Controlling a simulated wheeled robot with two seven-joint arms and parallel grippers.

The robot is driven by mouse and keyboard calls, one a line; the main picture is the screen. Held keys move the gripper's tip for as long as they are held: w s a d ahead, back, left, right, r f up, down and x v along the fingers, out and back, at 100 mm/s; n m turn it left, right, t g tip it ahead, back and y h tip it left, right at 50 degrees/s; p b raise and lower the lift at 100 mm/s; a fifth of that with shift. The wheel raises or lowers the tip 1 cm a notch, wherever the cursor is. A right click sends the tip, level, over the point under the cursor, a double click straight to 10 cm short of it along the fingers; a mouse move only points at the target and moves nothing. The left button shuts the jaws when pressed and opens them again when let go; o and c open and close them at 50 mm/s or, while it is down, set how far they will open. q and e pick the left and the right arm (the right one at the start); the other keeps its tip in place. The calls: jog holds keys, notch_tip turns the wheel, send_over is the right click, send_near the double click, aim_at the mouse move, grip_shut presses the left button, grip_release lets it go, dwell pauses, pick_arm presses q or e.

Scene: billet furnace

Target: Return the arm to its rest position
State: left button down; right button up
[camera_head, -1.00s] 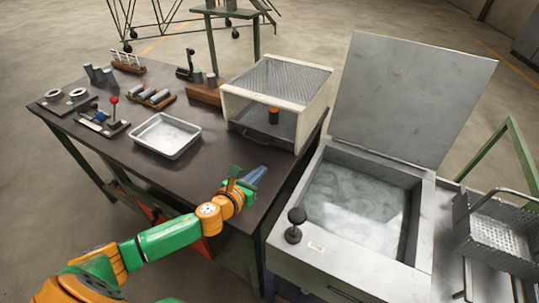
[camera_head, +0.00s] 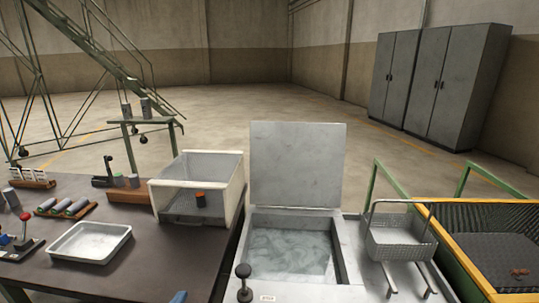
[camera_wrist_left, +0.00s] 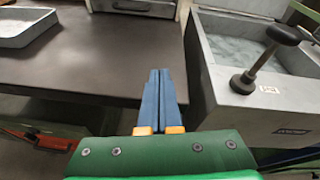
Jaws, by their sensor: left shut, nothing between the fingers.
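My left gripper (camera_wrist_left: 158,98) shows in the left wrist view with its two blue fingers together and nothing between them. It is in front of the dark table's front edge, beside the grey tank. In the head view only a blue tip of the left gripper (camera_head: 179,297) shows at the bottom edge. The rest of the left arm is out of that view. My right gripper is in neither view.
The dark table (camera_head: 135,262) bears a metal tray (camera_head: 90,258) and a mesh-topped box (camera_head: 178,212). The open liquid-filled tank (camera_head: 345,265) has a black knob (camera_head: 243,270). A wire basket (camera_head: 400,243) and a yellow-edged bin (camera_head: 460,268) stand right.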

pick_arm(q)
jog(key=s+d+f+n+g, duration=0.2)
jog(key=s+n+g, duration=0.2)
jog(key=s+n, duration=0.55)
jog(key=s+d+f+n+g, duration=0.1)
jog(key=s+f+n+g, duration=0.2)
jog(key=s+n, duration=0.65)
jog(key=s+d+f+n+g, duration=0.2)
jog(key=s+n+g, duration=0.25)
jog(key=n, duration=0.85)
jog(key=s+f, duration=0.3)
jog(key=f, duration=1.5)
jog(key=s+a+f+g, duration=0.2)
jog(key=s+f, duration=0.7)
jog(key=s, duration=0.3)
jog(key=shift+y, duration=0.4)
